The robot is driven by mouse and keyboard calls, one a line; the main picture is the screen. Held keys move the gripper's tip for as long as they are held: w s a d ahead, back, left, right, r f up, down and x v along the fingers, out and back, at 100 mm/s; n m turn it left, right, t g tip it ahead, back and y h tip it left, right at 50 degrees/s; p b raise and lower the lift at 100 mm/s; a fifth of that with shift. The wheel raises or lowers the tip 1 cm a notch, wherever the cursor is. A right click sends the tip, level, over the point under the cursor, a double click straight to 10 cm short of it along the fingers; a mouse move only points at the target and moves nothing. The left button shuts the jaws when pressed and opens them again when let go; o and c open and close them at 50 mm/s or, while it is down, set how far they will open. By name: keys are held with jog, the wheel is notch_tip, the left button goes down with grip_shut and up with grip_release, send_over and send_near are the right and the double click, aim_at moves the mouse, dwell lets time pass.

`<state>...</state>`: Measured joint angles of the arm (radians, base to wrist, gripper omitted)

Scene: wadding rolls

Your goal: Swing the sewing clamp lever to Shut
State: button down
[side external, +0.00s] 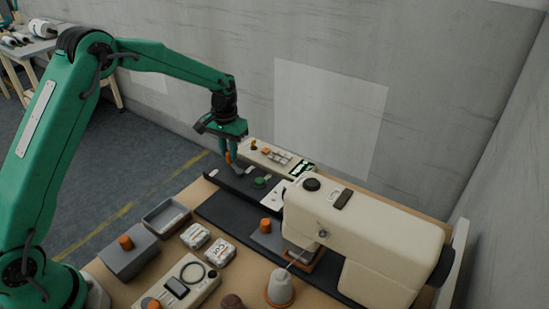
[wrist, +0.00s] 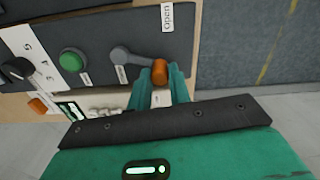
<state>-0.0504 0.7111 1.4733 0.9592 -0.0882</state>
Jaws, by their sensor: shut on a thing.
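The clamp lever (wrist: 138,62) is a grey arm on a round pivot with an orange knob (wrist: 160,72) at its end. It sits on a dark panel (wrist: 95,30) and points to the right and slightly down in the wrist view. The Open label (wrist: 167,17) is above the knob. Another pale label, partly hidden by the fingers, is below it. My gripper (wrist: 161,75) is shut on the orange knob, one teal finger on each side. In the side view my gripper (side external: 231,161) reaches down to the panel's far left end, with the orange knob between its fingers.
A green button (wrist: 72,60) and a black dial (wrist: 16,70) share the panel. In the side view a cream sewing machine (side external: 365,235) stands to the right. Grey bins (side external: 129,256), small boxes and a thread cone (side external: 281,288) fill the table's front.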

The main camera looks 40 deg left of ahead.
jog(key=shift+w+d+m, duration=0.25)
jog(key=shift+w+m, duration=0.3)
jog(key=shift+m, duration=0.55)
jog(key=c, duration=1.3)
grip_release()
jog(key=shift+r, duration=0.1)
notch_tip(320, 180, up, 8)
